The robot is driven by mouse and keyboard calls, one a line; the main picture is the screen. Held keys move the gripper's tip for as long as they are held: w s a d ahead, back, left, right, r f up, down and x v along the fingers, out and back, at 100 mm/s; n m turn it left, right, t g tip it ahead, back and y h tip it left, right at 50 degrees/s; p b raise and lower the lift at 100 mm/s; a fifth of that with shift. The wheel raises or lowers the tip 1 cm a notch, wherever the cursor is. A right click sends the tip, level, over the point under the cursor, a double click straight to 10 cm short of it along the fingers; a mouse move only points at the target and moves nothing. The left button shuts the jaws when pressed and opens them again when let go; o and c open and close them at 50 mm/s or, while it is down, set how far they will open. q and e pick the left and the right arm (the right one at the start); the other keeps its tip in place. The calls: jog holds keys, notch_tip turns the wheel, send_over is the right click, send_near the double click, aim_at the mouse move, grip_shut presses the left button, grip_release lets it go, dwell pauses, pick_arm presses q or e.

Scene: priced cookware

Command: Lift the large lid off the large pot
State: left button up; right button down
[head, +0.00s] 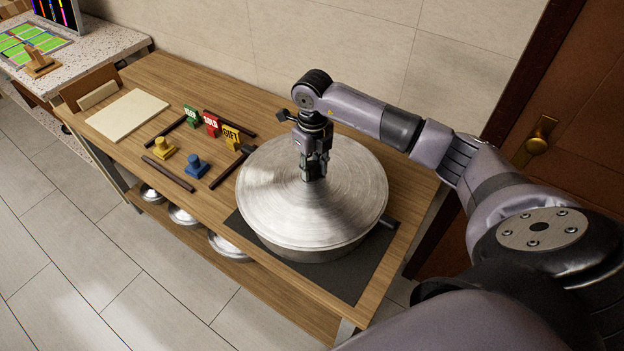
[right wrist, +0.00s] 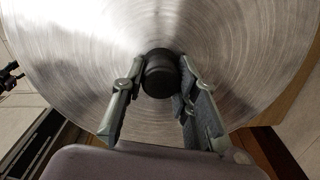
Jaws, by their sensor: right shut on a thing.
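The large pot (head: 318,252) stands on a dark mat at the near right end of the wooden table. The large lid (head: 270,190), a wide brushed-metal disc, covers its top; I cannot tell whether there is a gap between them. My right gripper (head: 314,176) points down at the middle of the lid. In the right wrist view its fingers (right wrist: 160,85) are on both sides of the round black knob (right wrist: 160,72) and shut on it. In the head view the gripper hides most of the knob. My left gripper is not in view.
The dark mat (head: 345,284) lies under the pot. Left of it are yellow and blue stamps (head: 196,167), small signs (head: 211,124), dark bars and a pale board (head: 127,115). Metal bowls (head: 228,245) sit on the shelf below. A wall and a brown door (head: 560,150) stand behind.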

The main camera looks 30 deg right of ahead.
jog(key=shift+r, duration=0.1)
dwell(0.3)
notch_tip(320, 180, up, 12)
jog(key=b, duration=0.4)
notch_tip(320, 180, up, 8)
jog(key=p, duration=0.2)
send_over(312, 165)
